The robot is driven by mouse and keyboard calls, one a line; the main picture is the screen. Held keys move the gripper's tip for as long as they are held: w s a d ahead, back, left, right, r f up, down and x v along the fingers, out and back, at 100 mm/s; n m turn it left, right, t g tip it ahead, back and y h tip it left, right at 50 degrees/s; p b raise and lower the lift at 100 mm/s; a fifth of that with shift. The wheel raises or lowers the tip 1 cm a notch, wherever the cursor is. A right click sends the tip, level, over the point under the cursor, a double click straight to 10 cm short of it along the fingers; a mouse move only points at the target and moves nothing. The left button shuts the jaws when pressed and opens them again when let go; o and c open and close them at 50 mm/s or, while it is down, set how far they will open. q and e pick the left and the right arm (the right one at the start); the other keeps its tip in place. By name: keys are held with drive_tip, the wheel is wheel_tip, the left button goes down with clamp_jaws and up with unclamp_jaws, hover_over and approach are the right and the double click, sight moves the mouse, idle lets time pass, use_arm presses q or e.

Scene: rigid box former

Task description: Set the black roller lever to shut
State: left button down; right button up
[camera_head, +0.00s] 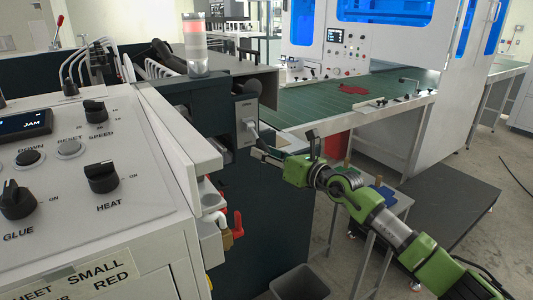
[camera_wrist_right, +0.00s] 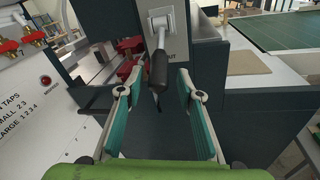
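The black roller lever (camera_wrist_right: 158,68) shows in the right wrist view. Its metal rod comes out of a pale bracket on a grey box, and its black grip hangs downward, close to a partly hidden label ending in "UT". The grey box (camera_head: 245,118) also shows in the head view, at the end of the dark machine. My right gripper (camera_wrist_right: 160,86) is open, its teal-padded fingers spread left and right of the grip's lower end, with no contact visible. In the head view the right gripper (camera_head: 262,154) is just below and right of the box. My left gripper is not in view.
A white control panel (camera_head: 60,190) with knobs fills the left of the head view. Red-handled taps (camera_head: 232,226) stick out below it. A signal tower (camera_head: 196,45) stands behind. A green conveyor (camera_head: 330,100) lies beyond, and a grey bin (camera_head: 299,283) stands below.

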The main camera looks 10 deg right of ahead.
drive_tip(key=shift+s, duration=0.1)
drive_tip(key=v, duration=1.1)
drive_tip(key=shift+s+d, duration=0.25)
drive_tip(key=shift+s, duration=0.1)
